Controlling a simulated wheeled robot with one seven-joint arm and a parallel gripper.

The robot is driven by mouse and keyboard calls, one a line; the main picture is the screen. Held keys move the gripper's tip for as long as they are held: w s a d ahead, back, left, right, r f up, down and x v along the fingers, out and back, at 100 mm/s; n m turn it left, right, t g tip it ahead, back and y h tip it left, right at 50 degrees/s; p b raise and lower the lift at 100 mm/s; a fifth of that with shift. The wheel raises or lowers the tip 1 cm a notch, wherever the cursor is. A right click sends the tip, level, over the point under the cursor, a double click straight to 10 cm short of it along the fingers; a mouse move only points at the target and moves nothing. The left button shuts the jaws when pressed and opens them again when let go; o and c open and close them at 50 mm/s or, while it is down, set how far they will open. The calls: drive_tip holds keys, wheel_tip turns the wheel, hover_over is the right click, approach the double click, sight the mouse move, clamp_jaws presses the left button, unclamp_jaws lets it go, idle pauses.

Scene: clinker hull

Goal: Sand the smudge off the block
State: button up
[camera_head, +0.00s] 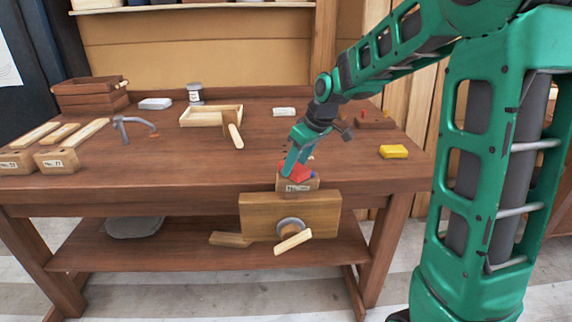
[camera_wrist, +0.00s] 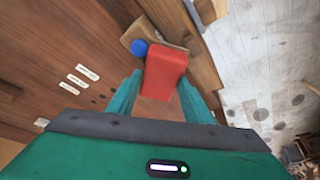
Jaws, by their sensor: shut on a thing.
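My gripper (camera_head: 295,160) is over the front edge of the workbench, pointing down. It is shut on a red block-shaped sanding tool (camera_wrist: 166,72), which also shows between the fingers in the head view (camera_head: 297,172). Below it, a wooden block (camera_head: 297,187) with a white label sits at the bench's front edge, just above the vise (camera_head: 290,207). In the wrist view a round blue smudge (camera_wrist: 139,47) shows on the block (camera_wrist: 129,36), beside the red tool's far left corner. The tool covers part of the block's top; I cannot tell whether they touch.
The workbench (camera_head: 240,160) holds an open wooden tray (camera_head: 190,119) with a mallet-like tool, a grey clamp (camera_head: 120,127), labelled wood pieces (camera_head: 56,160) at left, and a yellow block (camera_head: 393,151) at right. The bench's middle front is clear.

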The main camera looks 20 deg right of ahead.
drive_tip(key=shift+w+d+f, duration=0.1)
drive_tip(key=shift+d, duration=0.3)
drive_tip(key=shift+w+a+r, duration=0.1)
drive_tip(key=shift+w+a, duration=0.25)
drive_tip(key=shift+a, duration=0.8)
drive_tip(key=shift+w+a+r, duration=0.15)
drive_tip(key=shift+w+a, duration=0.2)
drive_tip(key=shift+a, duration=0.85)
drive_tip(key=shift+w+a+r, duration=0.1)
drive_tip(key=shift+w+a, duration=0.25)
drive_tip(key=shift+a, duration=0.8)
drive_tip(key=shift+c, duration=0.3)
wheel_tip(320, 180, up, 6)
drive_tip(key=shift+d, duration=0.15)
drive_tip(key=shift+r, duration=0.1)
drive_tip(key=shift+r, duration=1.45)
